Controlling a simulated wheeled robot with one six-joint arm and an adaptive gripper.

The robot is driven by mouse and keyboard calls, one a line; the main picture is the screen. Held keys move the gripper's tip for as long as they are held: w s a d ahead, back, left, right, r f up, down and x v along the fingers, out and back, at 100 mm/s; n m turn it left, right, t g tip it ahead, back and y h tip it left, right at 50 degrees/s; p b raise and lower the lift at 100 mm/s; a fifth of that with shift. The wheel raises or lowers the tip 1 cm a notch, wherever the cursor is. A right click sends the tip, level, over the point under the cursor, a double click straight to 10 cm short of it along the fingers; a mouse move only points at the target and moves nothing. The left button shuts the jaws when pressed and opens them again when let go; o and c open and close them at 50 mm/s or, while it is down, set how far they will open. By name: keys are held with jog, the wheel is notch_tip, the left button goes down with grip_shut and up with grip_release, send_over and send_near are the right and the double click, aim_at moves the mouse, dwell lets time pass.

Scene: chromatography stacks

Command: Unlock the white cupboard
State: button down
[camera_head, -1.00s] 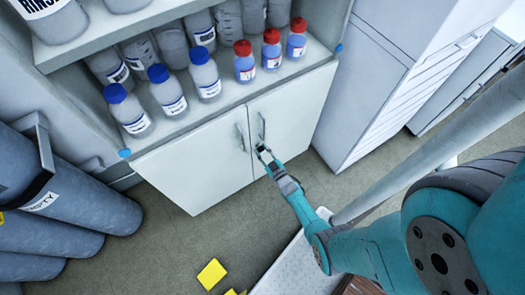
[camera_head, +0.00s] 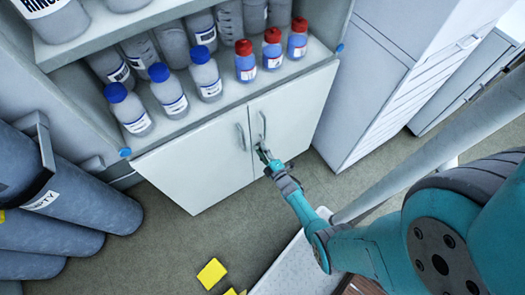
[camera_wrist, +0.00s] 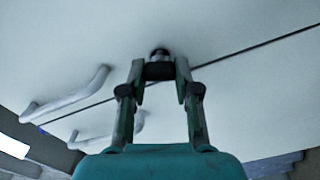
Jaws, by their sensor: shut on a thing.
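The white cupboard (camera_head: 190,172) stands under the bottle shelf, with two shut doors and a vertical handle on each side of the middle gap. My gripper (camera_head: 262,152) is at the right door, just below its handle (camera_head: 262,125). In the wrist view, my gripper (camera_wrist: 160,72) is shut on a small dark lock piece (camera_wrist: 160,68) with a metal end, against the door's face beside the gap. I cannot tell whether this piece is a key or a knob. Both handles show at the left of the wrist view, apart from my fingers. The gripper partly hides the lock spot in the head view.
Bottles with blue caps (camera_head: 158,72) and red caps (camera_head: 243,47) stand on the shelf above the doors. Grey cylinders (camera_head: 75,205) lie at the left. A white cabinet (camera_head: 385,75) stands at the right. Yellow pieces (camera_head: 212,273) lie on the floor, otherwise clear before the doors.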

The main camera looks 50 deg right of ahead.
jog(key=shift+n, duration=2.3)
jog(key=shift+f, duration=0.1)
jog(key=c, duration=0.8)
grip_release()
jog(key=shift+c, duration=0.2)
jog(key=v, duration=1.2)
